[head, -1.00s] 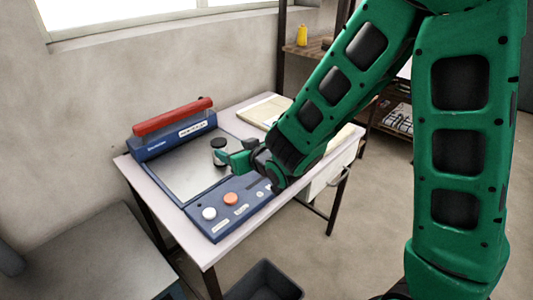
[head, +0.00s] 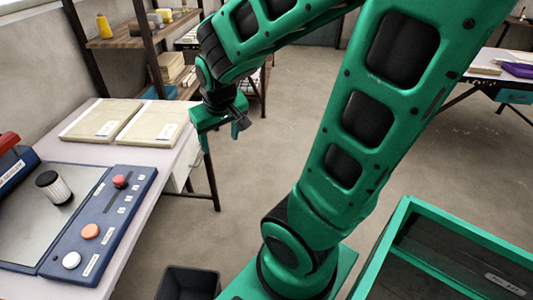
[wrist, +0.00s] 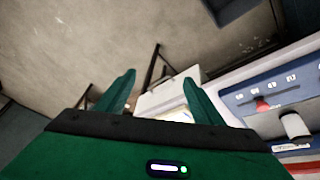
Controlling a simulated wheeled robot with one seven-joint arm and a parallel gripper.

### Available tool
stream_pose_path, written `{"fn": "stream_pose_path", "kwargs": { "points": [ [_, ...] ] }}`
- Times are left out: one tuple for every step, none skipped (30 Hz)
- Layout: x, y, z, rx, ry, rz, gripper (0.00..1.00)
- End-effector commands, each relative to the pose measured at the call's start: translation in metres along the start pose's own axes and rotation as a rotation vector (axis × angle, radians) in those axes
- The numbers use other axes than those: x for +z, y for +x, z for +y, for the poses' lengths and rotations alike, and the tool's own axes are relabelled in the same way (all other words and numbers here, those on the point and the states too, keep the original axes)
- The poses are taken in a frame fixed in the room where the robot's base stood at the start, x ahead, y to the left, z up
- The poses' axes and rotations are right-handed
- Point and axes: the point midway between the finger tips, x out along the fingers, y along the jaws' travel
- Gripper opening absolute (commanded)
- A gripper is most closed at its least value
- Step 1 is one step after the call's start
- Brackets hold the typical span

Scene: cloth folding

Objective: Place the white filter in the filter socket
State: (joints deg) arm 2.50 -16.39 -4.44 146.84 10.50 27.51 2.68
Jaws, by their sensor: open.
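The white filter (head: 60,191), a pleated cylinder with a black cap, sits tilted in the picture on the metal plate of the blue machine (head: 108,213). It also shows at the right of the wrist view (wrist: 295,126). I cannot make out the filter socket, nor whether anything lies under the filter. My gripper (head: 222,138) hangs past the table's right edge, well apart from the filter. In the wrist view my gripper (wrist: 158,76) has its fingers spread with nothing between them.
Two flat tan boards (head: 152,121) lie at the table's back. A dark bin (head: 188,284) stands on the floor by the table. A shelf (head: 140,40) with spools is behind. A green-framed box (head: 440,235) is at right. Open floor lies between.

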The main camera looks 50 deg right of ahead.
Motion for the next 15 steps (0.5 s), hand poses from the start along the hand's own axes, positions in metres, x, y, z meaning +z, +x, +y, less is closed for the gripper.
{"fn": "stream_pose_path", "kwargs": {
  "points": [
    [0.020, -0.012, 0.020, 0.007, 0.056, -0.059, 0.61],
    [0.033, -0.019, 0.029, 0.008, 0.082, -0.098, 0.61],
    [0.051, -0.027, 0.039, 0.007, 0.117, -0.148, 0.61],
    [0.063, -0.033, 0.045, 0.004, 0.139, -0.184, 0.61],
    [0.074, -0.040, 0.050, 0.000, 0.162, -0.216, 0.61],
    [0.088, -0.047, 0.055, -0.006, 0.187, -0.256, 0.61],
    [0.098, -0.052, 0.058, -0.011, 0.205, -0.283, 0.61],
    [0.106, -0.057, 0.060, -0.017, 0.220, -0.307, 0.61],
    [0.116, -0.063, 0.062, -0.023, 0.236, -0.334, 0.61],
    [0.121, -0.067, 0.063, -0.028, 0.246, -0.351, 0.61],
    [0.126, -0.069, 0.064, -0.032, 0.254, -0.365, 0.61],
    [0.131, -0.072, 0.067, -0.035, 0.261, -0.379, 0.64],
    [0.133, -0.073, 0.068, -0.038, 0.266, -0.388, 0.64],
    [0.135, -0.074, 0.068, -0.040, 0.269, -0.393, 0.64],
    [0.136, -0.075, 0.069, -0.041, 0.270, -0.397, 0.64]
  ]
}}
